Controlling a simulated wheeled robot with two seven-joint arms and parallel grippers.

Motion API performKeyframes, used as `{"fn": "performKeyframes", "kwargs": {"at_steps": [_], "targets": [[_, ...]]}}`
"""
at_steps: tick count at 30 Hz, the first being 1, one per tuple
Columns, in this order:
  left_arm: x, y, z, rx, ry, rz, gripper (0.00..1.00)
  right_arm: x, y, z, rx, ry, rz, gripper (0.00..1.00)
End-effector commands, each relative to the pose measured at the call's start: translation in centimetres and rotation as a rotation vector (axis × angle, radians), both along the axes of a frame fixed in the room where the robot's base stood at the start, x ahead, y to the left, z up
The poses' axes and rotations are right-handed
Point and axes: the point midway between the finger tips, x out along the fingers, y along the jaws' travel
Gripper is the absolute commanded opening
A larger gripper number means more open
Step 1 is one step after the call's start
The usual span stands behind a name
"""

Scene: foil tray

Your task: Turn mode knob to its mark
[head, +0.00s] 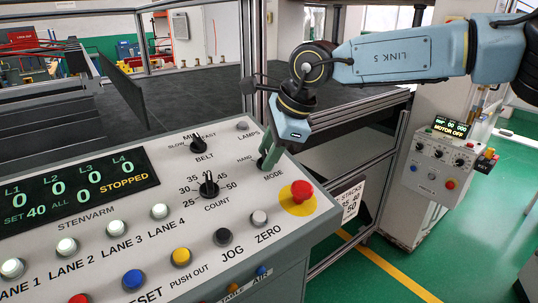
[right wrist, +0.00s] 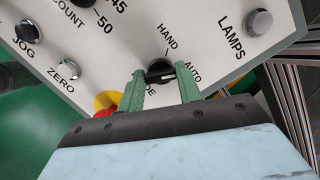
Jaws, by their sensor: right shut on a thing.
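The black mode knob (right wrist: 159,68) shows in the right wrist view, between the labels HAND and AUTO. My right gripper (right wrist: 162,80) has its two green fingers on either side of the knob and is shut on it. Thin mark lines show on the panel near the labels; the knob's exact heading is hard to tell. In the head view my right gripper (head: 268,158) reaches down to the panel's upper right, above the word MODE, and its fingers hide the knob. My left gripper is not in view.
The sloped control panel (head: 235,262) also carries the count knob (head: 209,186), the belt knob (head: 199,144), a red stop button (head: 301,190) on yellow, and the lamps button (head: 242,125). A second control box (head: 437,165) stands at the right.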

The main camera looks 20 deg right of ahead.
Motion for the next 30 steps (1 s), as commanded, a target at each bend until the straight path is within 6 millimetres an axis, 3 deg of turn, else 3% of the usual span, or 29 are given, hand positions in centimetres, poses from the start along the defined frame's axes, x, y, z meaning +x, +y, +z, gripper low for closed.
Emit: {"fn": "performKeyframes", "kwargs": {"at_steps": [6, 30], "targets": [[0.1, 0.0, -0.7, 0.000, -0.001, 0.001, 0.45, 0.1, 0.0, -0.2, -0.043, -0.015, 0.165, 0.12], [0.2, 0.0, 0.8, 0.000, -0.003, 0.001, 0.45, 0.2, 0.1, 0.1, -0.241, -0.085, 0.851, 0.12]]}}
